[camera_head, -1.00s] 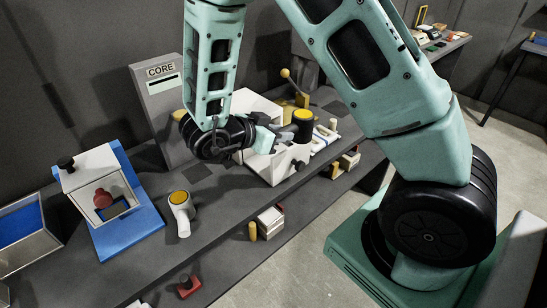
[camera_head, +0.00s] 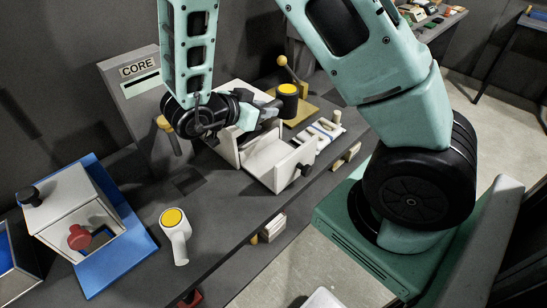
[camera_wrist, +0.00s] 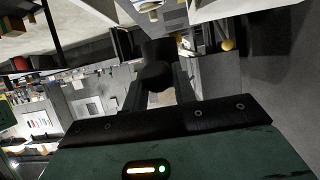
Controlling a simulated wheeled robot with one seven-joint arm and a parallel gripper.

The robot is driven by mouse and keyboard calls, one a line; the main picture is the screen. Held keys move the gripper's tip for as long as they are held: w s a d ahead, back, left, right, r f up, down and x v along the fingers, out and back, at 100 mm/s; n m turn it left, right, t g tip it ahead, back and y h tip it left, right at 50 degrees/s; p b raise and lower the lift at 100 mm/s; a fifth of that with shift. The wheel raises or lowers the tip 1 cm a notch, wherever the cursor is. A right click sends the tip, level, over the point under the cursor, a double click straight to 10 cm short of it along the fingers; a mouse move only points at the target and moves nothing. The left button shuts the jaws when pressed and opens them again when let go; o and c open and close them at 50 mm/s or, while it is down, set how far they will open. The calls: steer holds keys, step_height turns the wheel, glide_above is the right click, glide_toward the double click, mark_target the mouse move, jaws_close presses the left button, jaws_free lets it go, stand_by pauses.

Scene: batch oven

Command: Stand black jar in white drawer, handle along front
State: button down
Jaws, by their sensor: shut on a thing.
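The black jar (camera_head: 289,106) has a yellow top and looks upright in the head view. My gripper (camera_head: 270,113) is shut on its handle side and holds it behind the open white drawer (camera_head: 279,165), in front of the yellow lever board in the picture. The drawer has a black knob (camera_head: 307,170) on its front, and its visible inside looks empty. My arm hides part of the white housing behind it. In the wrist view, a dark shape, likely the jar (camera_wrist: 158,65), lies between the fingers of my gripper (camera_wrist: 160,88); its handle cannot be made out.
A lever with a yellow ball (camera_head: 282,60) rises just behind the jar. A white jar with a yellow top (camera_head: 173,218) stands on the grey bench. The grey CORE panel (camera_head: 138,75) stands behind.

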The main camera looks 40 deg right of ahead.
steer(key=shift+s+a+f, duration=0.1)
steer(key=shift+s+f, duration=0.1)
steer(key=shift+f, duration=0.4)
steer(key=b, duration=0.4)
glide_above(265, 170)
step_height(265, 170, down, 5)
step_height(265, 170, down, 10)
steer(key=shift+s+p, duration=0.1)
steer(key=shift+p, duration=0.75)
steer(key=c, duration=1.1)
jaws_free()
steer(key=b+v, duration=0.3)
steer(key=v, duration=0.9)
